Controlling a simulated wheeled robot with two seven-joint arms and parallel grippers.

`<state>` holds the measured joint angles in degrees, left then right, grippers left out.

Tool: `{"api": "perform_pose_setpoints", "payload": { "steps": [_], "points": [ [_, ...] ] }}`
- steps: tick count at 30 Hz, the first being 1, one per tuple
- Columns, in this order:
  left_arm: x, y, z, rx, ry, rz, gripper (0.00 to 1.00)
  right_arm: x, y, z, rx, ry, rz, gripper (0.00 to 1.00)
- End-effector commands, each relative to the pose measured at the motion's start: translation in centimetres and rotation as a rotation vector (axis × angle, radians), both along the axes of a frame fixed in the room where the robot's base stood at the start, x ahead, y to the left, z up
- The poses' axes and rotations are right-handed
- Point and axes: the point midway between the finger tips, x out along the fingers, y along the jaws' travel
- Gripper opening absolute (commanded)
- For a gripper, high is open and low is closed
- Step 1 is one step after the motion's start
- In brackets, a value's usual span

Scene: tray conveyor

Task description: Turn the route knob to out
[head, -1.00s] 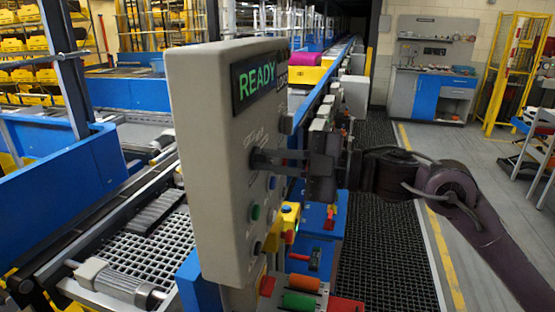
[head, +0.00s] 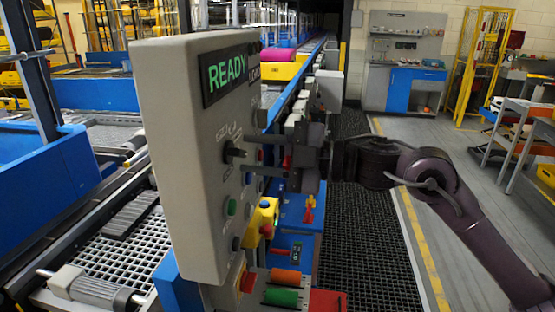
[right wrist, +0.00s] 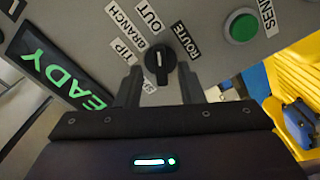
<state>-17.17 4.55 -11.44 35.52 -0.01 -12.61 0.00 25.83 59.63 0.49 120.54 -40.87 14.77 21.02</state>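The route knob (head: 233,152) is a black knob on the light grey control panel (head: 180,120). In the right wrist view the knob (right wrist: 160,64) has a white pointer line running up the picture, roughly toward the OUT label (right wrist: 150,18). The BRANCH label (right wrist: 126,25) is to its left and the ROUTE label (right wrist: 185,41) to its right. My right gripper (head: 252,155) is open and empty, in front of the panel. My left gripper is not in view.
The panel has a READY display (head: 228,72) and a green button (right wrist: 241,26) marked SEND. A yellow box (head: 262,222) and orange and green rollers (head: 282,297) are below right of the panel. The dark grated walkway (head: 365,220) is clear.

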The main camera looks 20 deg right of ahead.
Motion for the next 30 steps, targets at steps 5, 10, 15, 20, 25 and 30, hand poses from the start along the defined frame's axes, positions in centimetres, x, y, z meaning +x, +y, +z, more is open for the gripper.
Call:
{"api": "perform_pose_setpoints", "payload": {
  "steps": [5,10,15,20,25,30],
  "points": [
    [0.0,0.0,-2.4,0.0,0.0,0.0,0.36,-1.5,-2.3,-0.8,-0.002,0.002,-0.001,0.35],
    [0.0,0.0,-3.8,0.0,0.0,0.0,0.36,-2.7,-4.0,-0.6,-0.002,0.001,0.0,0.35],
    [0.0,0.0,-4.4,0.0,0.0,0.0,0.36,-3.4,-5.0,-0.3,-0.003,0.002,0.001,0.35],
    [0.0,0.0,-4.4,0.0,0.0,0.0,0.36,-3.6,-5.3,-0.1,-0.002,0.001,0.002,0.35],
    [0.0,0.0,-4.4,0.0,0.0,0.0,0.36,-3.6,-5.3,-0.1,-0.002,0.001,0.002,0.35],
    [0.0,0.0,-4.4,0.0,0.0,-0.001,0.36,-3.6,-5.2,-0.1,-0.002,0.001,0.002,0.35]
  ]
}}
